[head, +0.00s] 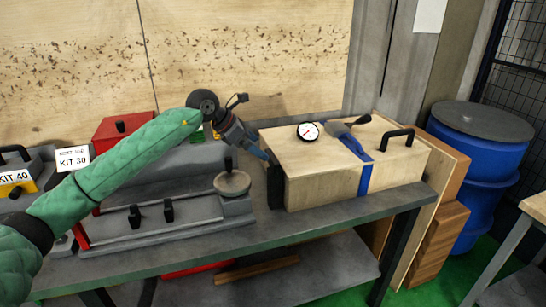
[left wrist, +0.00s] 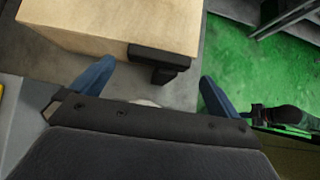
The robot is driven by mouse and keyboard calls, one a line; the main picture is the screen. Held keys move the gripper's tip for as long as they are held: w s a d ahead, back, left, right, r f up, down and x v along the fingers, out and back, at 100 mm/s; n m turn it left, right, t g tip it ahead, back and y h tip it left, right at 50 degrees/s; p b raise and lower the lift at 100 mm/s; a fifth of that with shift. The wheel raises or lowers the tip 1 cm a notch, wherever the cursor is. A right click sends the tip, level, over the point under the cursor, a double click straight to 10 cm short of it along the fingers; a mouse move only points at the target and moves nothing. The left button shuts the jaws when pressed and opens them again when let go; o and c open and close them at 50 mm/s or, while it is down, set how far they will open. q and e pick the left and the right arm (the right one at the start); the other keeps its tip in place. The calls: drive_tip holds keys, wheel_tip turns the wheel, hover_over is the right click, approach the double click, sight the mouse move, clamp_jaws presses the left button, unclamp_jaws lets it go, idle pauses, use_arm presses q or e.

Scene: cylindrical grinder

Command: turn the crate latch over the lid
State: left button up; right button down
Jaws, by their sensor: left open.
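The pale wooden crate (head: 322,190) stands on the bench, with its flat lid (head: 290,148) on top. A black part (head: 276,186), which looks like the latch, sits upright at the crate's left end. In the left wrist view this black part (left wrist: 160,58) sticks out from the edge of the crate (left wrist: 110,28). My left gripper (head: 259,153) is just left of and above it. Its blue fingers are spread wide in the left wrist view (left wrist: 153,84), with the black part lying between them and beyond. I see nothing held. My right gripper is out of view.
A blue strap (head: 366,179), a dial gauge (head: 308,131) and a black handle (head: 397,136) are on the crate. A grey machine (head: 165,225) and red box (head: 112,131) stand left. A blue barrel (head: 478,165) stands right. The bench front (head: 330,214) is clear.

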sight(271, 156)
use_arm(q)
drive_tip(key=p+x, duration=0.1)
drive_tip(key=x, duration=0.5)
drive_tip(key=shift+d+p, duration=0.15)
drive_tip(key=shift+p, duration=0.2)
drive_tip(key=shift+w+d+f, duration=0.15)
drive_tip(key=shift+d+f, duration=0.25)
drive_tip(key=shift+f, duration=0.15)
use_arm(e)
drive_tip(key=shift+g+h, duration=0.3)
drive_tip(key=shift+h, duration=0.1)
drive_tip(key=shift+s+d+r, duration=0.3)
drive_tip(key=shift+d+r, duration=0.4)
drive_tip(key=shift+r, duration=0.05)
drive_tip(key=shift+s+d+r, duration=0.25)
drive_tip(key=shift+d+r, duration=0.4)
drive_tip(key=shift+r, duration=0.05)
